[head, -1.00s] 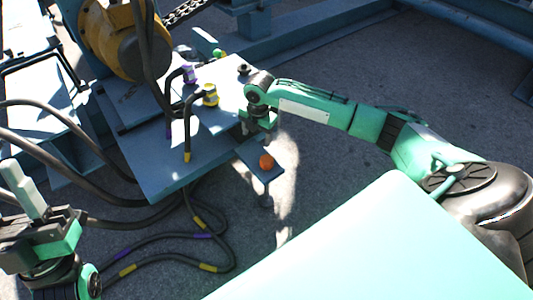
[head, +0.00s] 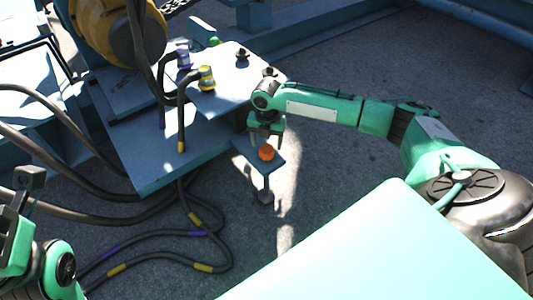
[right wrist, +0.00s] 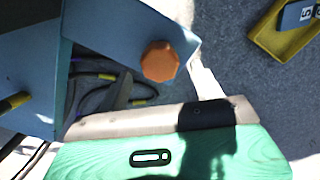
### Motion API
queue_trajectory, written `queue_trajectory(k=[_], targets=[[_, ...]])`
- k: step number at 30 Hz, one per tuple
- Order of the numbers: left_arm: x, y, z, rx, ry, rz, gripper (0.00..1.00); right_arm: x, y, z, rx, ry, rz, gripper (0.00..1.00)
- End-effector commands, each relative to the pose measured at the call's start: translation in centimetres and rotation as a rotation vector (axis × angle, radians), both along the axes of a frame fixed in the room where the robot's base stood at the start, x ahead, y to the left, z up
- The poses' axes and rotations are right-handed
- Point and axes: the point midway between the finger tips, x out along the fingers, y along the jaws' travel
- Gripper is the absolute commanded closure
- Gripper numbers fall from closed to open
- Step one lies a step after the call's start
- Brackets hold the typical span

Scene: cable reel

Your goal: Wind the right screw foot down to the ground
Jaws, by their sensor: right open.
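The right screw foot has an orange knob (head: 266,152) on top of a small blue bracket plate (head: 246,147). Its grey stem and round pad (head: 265,196) show below the plate; I cannot tell whether the pad touches the ground. My right gripper (head: 266,138) is open just above and behind the knob, with its fingers pointing down. The knob also shows in the right wrist view (right wrist: 160,61), with nothing around it. My left gripper (head: 28,182) is at the lower left, away from the foot; its jaws are not clear.
A blue deck carries a purple-ringed connector (head: 183,58) and a yellow-ringed connector (head: 206,78) with black cables. A yellow-brown reel (head: 120,30) stands behind. Cables loop on the ground. A yellow tray (right wrist: 268,38) lies on the ground. Asphalt to the right is clear.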

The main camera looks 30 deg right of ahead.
Motion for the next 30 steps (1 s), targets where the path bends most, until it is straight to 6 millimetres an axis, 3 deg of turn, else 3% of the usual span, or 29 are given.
queue_trajectory(k=[1,7,20,27,30], targets=[[-0.2,-0.2,-0.3,0.001,-0.013,-0.007,0.60,0.0,0.0,-1.2,0.000,0.001,0.000,0.33],[-0.4,-0.6,0.2,0.000,-0.034,-0.021,0.60,0.0,0.1,-3.5,0.001,0.001,0.000,0.33],[-0.5,-0.7,0.6,-0.001,-0.041,-0.025,0.60,0.0,0.0,-4.1,0.000,0.000,0.000,0.33],[-0.5,-0.7,0.6,-0.002,-0.040,-0.024,0.60,0.0,0.0,-4.1,-0.001,0.001,0.000,0.75],[-0.5,-0.7,0.7,-0.002,-0.041,-0.024,0.60,0.0,0.0,-4.1,-0.001,0.001,-0.001,0.75]])
